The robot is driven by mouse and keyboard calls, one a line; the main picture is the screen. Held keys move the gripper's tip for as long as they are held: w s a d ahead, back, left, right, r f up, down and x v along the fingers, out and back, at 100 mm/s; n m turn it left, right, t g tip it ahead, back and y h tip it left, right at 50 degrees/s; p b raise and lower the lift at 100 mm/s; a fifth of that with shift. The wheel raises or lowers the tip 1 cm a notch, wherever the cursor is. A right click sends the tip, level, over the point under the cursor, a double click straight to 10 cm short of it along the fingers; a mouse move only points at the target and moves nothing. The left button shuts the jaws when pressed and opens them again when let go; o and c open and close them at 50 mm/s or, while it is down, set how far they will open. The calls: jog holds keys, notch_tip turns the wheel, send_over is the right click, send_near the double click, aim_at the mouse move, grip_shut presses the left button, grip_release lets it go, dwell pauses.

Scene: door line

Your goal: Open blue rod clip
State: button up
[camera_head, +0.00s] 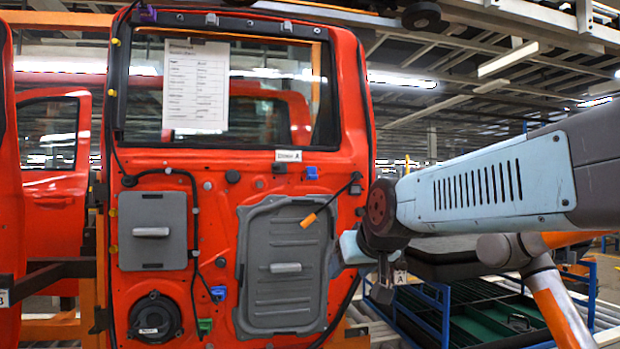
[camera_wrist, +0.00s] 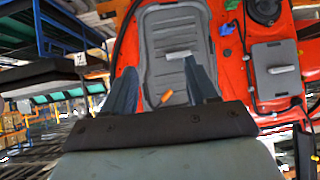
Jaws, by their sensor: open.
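The red door (camera_head: 215,200) carries two small blue clips. One blue clip (camera_head: 312,173) sits at the upper right of the inner panel. Another blue clip (camera_head: 218,293) sits low, beside a black cable and above a green clip (camera_head: 205,326); it also shows in the wrist view (camera_wrist: 228,28). I cannot tell for sure which is the rod clip. A black rod with an orange end (camera_head: 308,220) hangs over the large grey panel (camera_head: 262,300).
A smaller grey cover (camera_head: 152,230) and a round black speaker (camera_head: 155,317) are on the door's left. A paper sheet (camera_head: 196,84) hangs on the window. A blue-framed rack (camera_head: 445,315) stands right of the door.

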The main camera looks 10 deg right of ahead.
aim_at(314, 176)
jog(key=w+r+t+h, duration=0.1)
jog(key=w+r+t, duration=0.7)
jog(key=w+r, duration=1.05)
jog(key=shift+m, duration=0.3)
jog(key=w, duration=0.9)
jog(key=w+d, duration=0.1)
jog(key=w, duration=0.4)
jog(key=shift+w+f, duration=0.1)
jog(key=shift+a, duration=0.1)
jog(key=c, duration=1)
jog(key=shift+d, duration=0.2)
jog(key=shift+c, duration=0.3)
jog(key=shift+a, duration=0.1)
